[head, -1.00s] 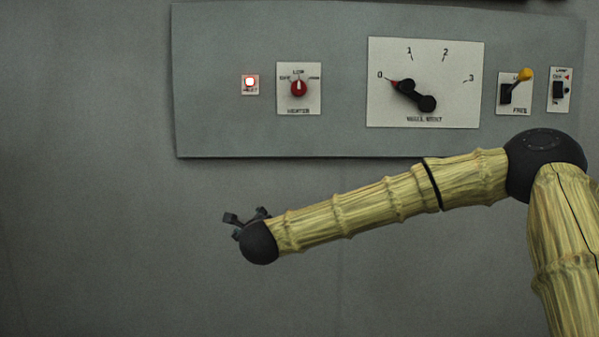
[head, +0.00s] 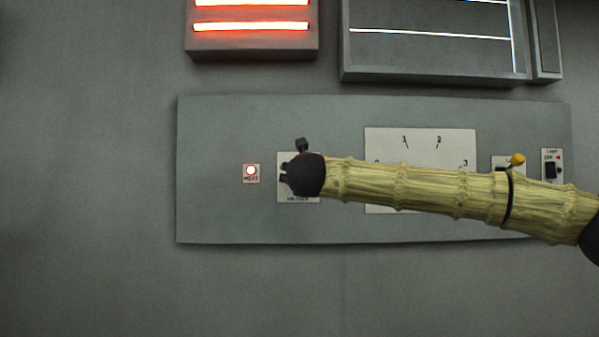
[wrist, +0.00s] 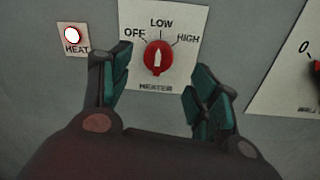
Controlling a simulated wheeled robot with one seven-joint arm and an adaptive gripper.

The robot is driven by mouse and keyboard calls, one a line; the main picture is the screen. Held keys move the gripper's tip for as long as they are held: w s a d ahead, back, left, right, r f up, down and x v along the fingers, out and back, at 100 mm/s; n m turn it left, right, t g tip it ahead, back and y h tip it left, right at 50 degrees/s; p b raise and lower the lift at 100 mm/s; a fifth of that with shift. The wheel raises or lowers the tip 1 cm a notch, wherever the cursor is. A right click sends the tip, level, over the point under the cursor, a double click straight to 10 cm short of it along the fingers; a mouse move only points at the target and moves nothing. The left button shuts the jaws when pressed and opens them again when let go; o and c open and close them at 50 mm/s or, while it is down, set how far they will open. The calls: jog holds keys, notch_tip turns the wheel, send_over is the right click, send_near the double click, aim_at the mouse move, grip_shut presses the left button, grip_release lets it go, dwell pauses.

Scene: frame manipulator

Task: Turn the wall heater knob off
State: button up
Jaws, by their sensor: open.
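The red heater knob (wrist: 158,58) shows in the wrist view on a white plate (wrist: 190,18) marked OFF, LOW, HIGH and HEATER. Its white pointer stands upright, toward LOW. My gripper (wrist: 158,95) is open, with one teal-padded finger on each side below the knob. No contact with the knob shows. In the head view my gripper (head: 292,163) is in front of the heater plate (head: 285,194) and hides the knob. The round HEAT light (wrist: 72,35) is lit, left of the plate; it also shows in the head view (head: 251,171).
A glowing heater (head: 250,28) is on the wall above the panel (head: 215,220). Right of my gripper are a large dial plate (head: 420,145), partly behind my arm, a yellow-tipped lever (head: 517,160) and a lamp switch (head: 551,169). The panel's lower left is clear.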

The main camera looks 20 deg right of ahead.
jog(key=shift+p+x, duration=1.4)
jog(key=shift+x, duration=1.8)
jog(key=shift+a, duration=0.1)
jog(key=c, duration=1)
